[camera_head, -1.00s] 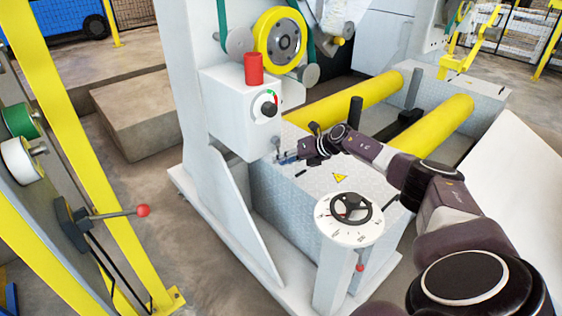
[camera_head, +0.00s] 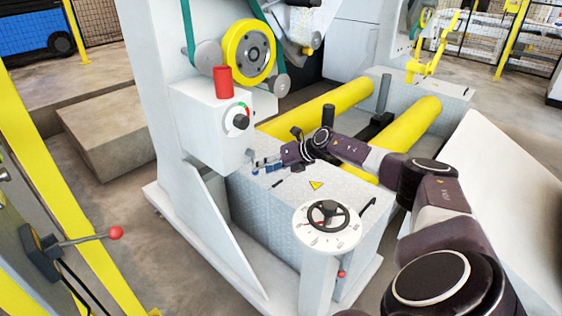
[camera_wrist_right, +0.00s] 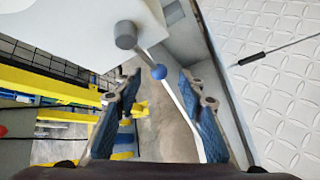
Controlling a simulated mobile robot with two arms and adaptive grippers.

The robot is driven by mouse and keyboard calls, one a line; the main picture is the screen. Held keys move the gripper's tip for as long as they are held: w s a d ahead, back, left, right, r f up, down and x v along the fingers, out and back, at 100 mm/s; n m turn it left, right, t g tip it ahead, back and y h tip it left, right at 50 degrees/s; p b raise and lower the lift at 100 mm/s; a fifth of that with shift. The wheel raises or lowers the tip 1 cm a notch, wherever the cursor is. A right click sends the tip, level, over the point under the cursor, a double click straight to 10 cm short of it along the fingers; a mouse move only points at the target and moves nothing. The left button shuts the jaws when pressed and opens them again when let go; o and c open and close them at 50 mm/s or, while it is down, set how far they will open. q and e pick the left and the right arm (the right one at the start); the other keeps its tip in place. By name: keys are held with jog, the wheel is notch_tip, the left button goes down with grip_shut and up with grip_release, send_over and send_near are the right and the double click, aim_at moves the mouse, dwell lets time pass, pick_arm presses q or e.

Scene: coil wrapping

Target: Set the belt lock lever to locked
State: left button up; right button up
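A short metal lever with a blue ball knob (camera_wrist_right: 158,72) sticks out from a round grey pivot on the white machine housing in the right wrist view. No label tells whether it is the belt lock lever. My right gripper (camera_wrist_right: 158,115) is open, with its two blue-padded fingers well apart. The knob appears between and just beyond the fingertips, and I see no contact. In the head view the right gripper (camera_head: 262,166) is small, just below the white housing (camera_head: 213,125); the lever there is too small to read clearly. My left gripper is not in view.
A red-knobbed lever (camera_head: 116,233) stands on the yellow frame at left. A handwheel (camera_head: 327,215) stands in front of the patterned metal box. Yellow rollers (camera_head: 322,106) lie behind my right arm.

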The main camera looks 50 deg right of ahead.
jog(key=v, duration=0.8)
jog(key=shift+s+d+r, duration=0.25)
